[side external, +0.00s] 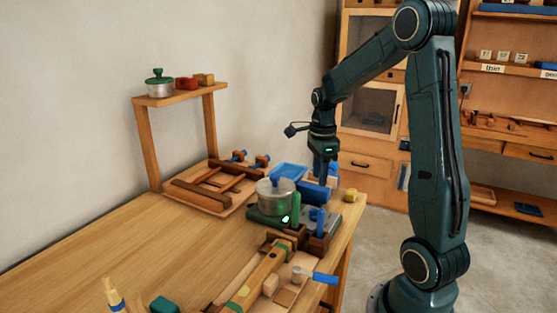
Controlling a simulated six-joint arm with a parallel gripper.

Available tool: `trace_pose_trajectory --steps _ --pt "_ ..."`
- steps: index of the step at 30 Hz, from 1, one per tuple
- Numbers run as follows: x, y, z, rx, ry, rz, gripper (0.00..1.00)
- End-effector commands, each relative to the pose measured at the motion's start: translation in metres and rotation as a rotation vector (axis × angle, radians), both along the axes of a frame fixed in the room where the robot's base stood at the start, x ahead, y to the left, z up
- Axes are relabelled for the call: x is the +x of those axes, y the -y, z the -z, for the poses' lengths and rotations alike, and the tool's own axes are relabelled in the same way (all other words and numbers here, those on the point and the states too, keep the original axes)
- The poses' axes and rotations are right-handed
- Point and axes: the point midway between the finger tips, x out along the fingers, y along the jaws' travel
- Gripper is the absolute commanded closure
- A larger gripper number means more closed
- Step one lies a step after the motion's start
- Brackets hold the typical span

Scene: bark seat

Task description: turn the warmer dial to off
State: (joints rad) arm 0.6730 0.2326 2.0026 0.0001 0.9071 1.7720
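The warmer (262,217) is a dark green base on the right part of the wooden bench. My gripper (325,172) points down above and behind the warmer's right side, close to a blue cylinder (313,192). Its fingertips are small and blend with blue parts there, so their opening is unclear.
A tray (237,207) with wooden bars and blue-ended tools lies left of the warmer. A raised shelf (170,98) holds a small pot and blocks. Wooden parts and a blue-handled tool (325,278) lie in front. The left of the bench (130,240) is clear.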

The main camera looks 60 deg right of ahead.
Motion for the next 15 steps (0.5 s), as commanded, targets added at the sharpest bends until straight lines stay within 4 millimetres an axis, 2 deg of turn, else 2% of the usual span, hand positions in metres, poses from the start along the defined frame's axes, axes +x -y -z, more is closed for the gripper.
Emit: trace_pose_trajectory --steps 15 --pt "-0.001 -0.001 0.079 0.002 -0.003 -0.001 0.65"
